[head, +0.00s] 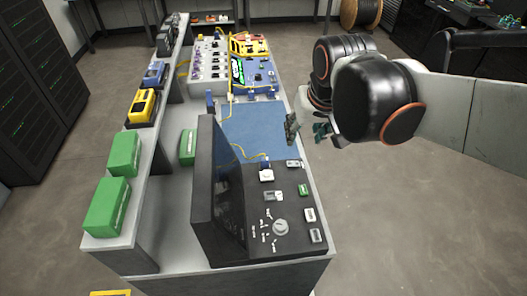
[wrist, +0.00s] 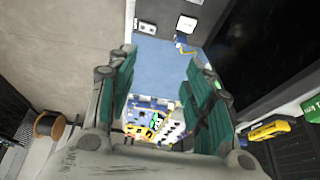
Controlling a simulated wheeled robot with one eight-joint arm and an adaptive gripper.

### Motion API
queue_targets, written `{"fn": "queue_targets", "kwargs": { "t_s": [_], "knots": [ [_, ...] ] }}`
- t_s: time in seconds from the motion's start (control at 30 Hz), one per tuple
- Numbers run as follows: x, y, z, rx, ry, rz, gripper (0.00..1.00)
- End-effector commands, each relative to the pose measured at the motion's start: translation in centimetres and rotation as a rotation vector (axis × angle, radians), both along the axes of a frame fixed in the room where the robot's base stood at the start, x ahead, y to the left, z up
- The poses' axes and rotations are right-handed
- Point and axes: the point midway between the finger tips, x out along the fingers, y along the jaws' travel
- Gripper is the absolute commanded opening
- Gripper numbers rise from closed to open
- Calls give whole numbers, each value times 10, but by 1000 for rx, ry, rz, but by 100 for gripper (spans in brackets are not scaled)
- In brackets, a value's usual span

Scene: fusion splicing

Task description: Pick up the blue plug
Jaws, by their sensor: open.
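A small blue plug (head: 266,166) sits at the near edge of the blue mat (head: 250,122), at the end of a yellow cable (head: 245,154) and against a white socket-like block (head: 266,176) on the black console. In the wrist view, the blue plug (wrist: 181,38) shows beyond the fingertips, near the top. Whether it is seated in the block is too small to tell. My gripper (head: 306,131) is open and empty, over the right edge of the bench, to the right of and beyond the plug. Its two green-padded fingers (wrist: 160,88) frame the mat in the wrist view.
The black console (head: 290,205) with its tall dark screen (head: 212,190) stands at the near end. Green boxes (head: 108,205) and yellow devices line the left shelf. A blue panel (head: 255,78) with cables is at the far end. The mat's middle looks clear.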

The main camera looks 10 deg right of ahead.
Motion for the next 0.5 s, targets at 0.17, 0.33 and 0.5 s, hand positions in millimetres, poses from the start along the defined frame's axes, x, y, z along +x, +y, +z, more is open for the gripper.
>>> {"fn": "queue_targets", "kwargs": {
  "t_s": [0.17,0.33,0.5],
  "knots": [
    [38,20,-13,0,70,4,47],
    [71,39,-34,-6,136,4,47],
    [101,61,-61,-14,202,4,47]
  ]
}}
